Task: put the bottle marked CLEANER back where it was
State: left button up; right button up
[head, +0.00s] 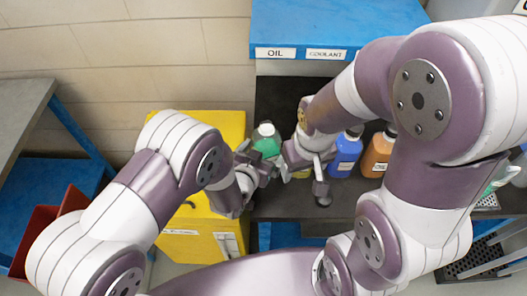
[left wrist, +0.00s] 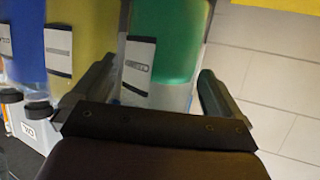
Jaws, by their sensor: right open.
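A green bottle (head: 266,138) with a pale cap stands by the left edge of the dark bench. In the left wrist view the green bottle (left wrist: 172,55) is between the fingers of my left gripper (left wrist: 158,85); its label is too blurred to read. I cannot tell whether the fingers press on it. In the head view my left gripper (head: 252,175) is beside the bottle. My right gripper (head: 304,178) is open over a yellow bottle, mostly hidden, which shows in the left wrist view (left wrist: 85,40). No bottle's marking is legible as CLEANER.
Blue (head: 345,153) and orange (head: 378,154) bottles stand to the right on the dark bench (head: 285,95). A blue shelf (head: 330,22) behind has OIL and COOLANT labels. A yellow cabinet (head: 190,218) is left of the bench, a red bin (head: 42,228) farther left.

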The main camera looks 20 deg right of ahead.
pick_arm(q)
jog(key=shift+s+a+r, duration=0.1)
jog(key=shift+r, duration=0.2)
jog(key=b+v, duration=0.1)
jog(key=v, duration=1.1)
jog(key=w+a+n+g+y, duration=0.3)
jog(key=w+a+y, duration=0.2)
jog(key=a, duration=0.5)
jog(key=s+a+r+n+g+y, duration=0.3)
jog(key=s+a+g, duration=0.3)
jog(key=a, duration=0.8)
jog(key=s+r+n, duration=0.1)
jog(key=s, duration=0.1)
jog(key=shift+s, duration=0.4)
jog(key=shift+a+f, duration=0.1)
jog(key=shift+a, duration=0.05)
